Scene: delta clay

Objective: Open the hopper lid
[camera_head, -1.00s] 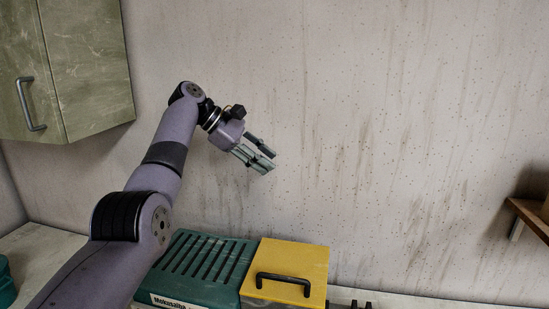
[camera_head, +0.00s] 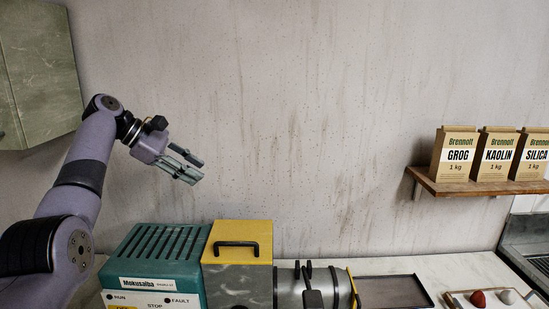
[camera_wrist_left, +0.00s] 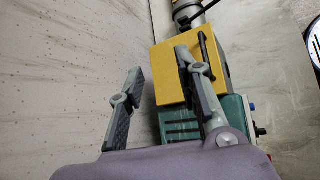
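The hopper lid (camera_head: 238,241) is a yellow square plate with a black bar handle (camera_head: 236,245). It lies closed on the grey hopper box (camera_head: 238,285) of the green machine (camera_head: 158,257). My left gripper (camera_head: 192,170) is raised in front of the wall, above and to the left of the lid, apart from it. Its fingers are spread and empty. In the left wrist view the left gripper (camera_wrist_left: 160,88) is open, with the yellow lid (camera_wrist_left: 175,80) and its handle (camera_wrist_left: 206,55) beyond the fingers. My right gripper is in neither view.
A metal barrel (camera_head: 312,285) with black levers adjoins the hopper on the right. A dark tray (camera_head: 392,291) lies farther right on the counter (camera_head: 450,270). A wall shelf (camera_head: 465,187) holds paper bags. A green cabinet (camera_head: 40,75) hangs upper left.

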